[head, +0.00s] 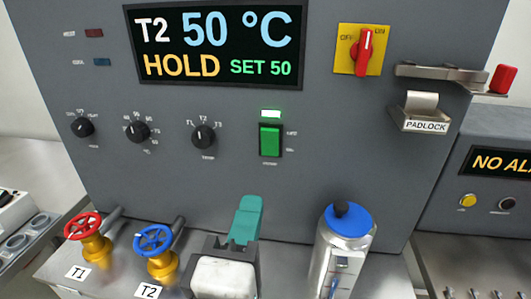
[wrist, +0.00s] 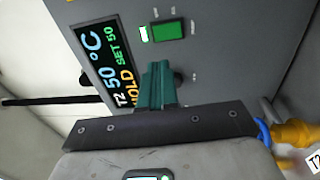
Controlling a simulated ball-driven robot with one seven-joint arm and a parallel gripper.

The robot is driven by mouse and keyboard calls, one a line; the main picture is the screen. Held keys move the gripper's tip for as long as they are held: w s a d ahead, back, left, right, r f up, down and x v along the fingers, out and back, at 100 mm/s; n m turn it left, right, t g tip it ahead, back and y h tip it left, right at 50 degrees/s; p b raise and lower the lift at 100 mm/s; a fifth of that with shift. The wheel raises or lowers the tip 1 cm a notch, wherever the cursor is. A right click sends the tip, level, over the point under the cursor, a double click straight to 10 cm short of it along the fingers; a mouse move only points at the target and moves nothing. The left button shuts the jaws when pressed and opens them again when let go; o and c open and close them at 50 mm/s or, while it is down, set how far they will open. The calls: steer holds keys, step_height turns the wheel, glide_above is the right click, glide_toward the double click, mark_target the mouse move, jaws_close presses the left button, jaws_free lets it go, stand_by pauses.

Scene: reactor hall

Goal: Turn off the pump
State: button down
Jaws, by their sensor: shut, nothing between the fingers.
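In the wrist view the switch (wrist: 168,32) and lamp (wrist: 144,34) appear sideways. A red rotary handle (head: 365,52) on a yellow OFF/ON plate (head: 350,65) stands near vertical, its top leaning slightly toward ON. I cannot tell by label which control is the pump's. My gripper (head: 250,204) has teal fingers, shut and empty, below the green switch in the head view. The fingers also show in the wrist view (wrist: 157,70).
The display (head: 215,45) reads T2 50 °C, HOLD, SET 50. Black knobs (head: 203,137) lie left of the switch. A red valve wheel (head: 83,225), blue valve wheel (head: 153,239) and blue-capped metal canister (head: 345,245) stand below. A padlock holder (head: 421,113) projects at right.

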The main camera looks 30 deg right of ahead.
mark_target(270, 137)
steer(key=p+x, duration=0.2)
steer(key=x, duration=1.1)
steer(key=shift+w+d, duration=0.25)
steer(key=shift+w, duration=0.1)
steer(key=shift+r+p, duration=0.25)
steer(key=shift+p, duration=0.3)
steer(key=shift+w+r+p, duration=0.1)
steer(key=shift+p, duration=0.3)
steer(key=shift+d, duration=0.1)
